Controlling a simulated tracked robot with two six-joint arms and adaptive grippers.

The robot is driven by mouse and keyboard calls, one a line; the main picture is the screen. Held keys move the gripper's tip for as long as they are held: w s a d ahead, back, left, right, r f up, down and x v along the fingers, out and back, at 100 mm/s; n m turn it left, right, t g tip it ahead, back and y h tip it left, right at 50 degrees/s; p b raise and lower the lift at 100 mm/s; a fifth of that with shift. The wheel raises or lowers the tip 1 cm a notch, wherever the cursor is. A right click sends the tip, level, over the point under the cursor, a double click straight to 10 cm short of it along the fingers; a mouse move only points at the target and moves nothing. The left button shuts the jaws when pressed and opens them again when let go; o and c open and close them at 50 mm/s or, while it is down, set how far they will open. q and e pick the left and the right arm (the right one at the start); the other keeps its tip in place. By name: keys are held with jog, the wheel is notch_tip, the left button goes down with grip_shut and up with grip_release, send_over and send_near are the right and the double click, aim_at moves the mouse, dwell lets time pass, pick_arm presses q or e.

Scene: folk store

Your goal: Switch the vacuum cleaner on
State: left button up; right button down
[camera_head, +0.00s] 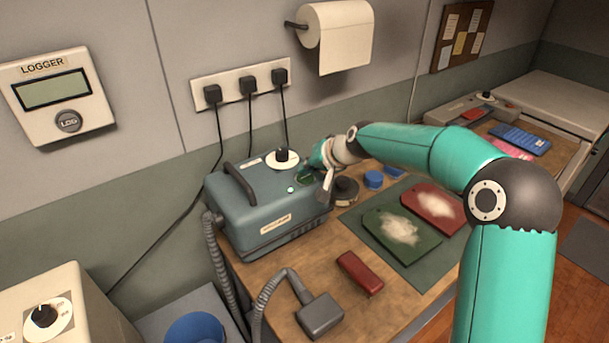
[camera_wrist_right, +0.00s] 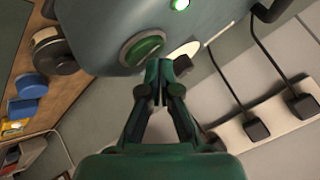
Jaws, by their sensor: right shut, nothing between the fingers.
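The vacuum cleaner (camera_head: 262,212) is a blue-grey box on the wooden table, with a dark handle, a white dial with a black knob (camera_head: 283,156) on top and a ribbed hose. A round green button (camera_head: 305,178) sits on its top near the right end; it also shows in the right wrist view (camera_wrist_right: 142,50). My left gripper is not in view.
A dark round item (camera_head: 345,190) and blue lids (camera_head: 374,179) stand right of the vacuum. A dusty green board (camera_head: 402,236) and red board (camera_head: 433,206) lie on a mat. A red block (camera_head: 360,273) and the hose nozzle (camera_head: 320,315) lie in front. Plugs (camera_head: 247,86) line the wall.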

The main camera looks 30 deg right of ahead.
aim_at(307, 178)
jog(key=shift+r, duration=0.2)
notch_tip(307, 178, up, 6)
jog(key=p, duration=0.4)
jog(key=shift+p, duration=0.3)
jog(key=shift+f, duration=0.1)
jog(key=shift+f, duration=0.1)
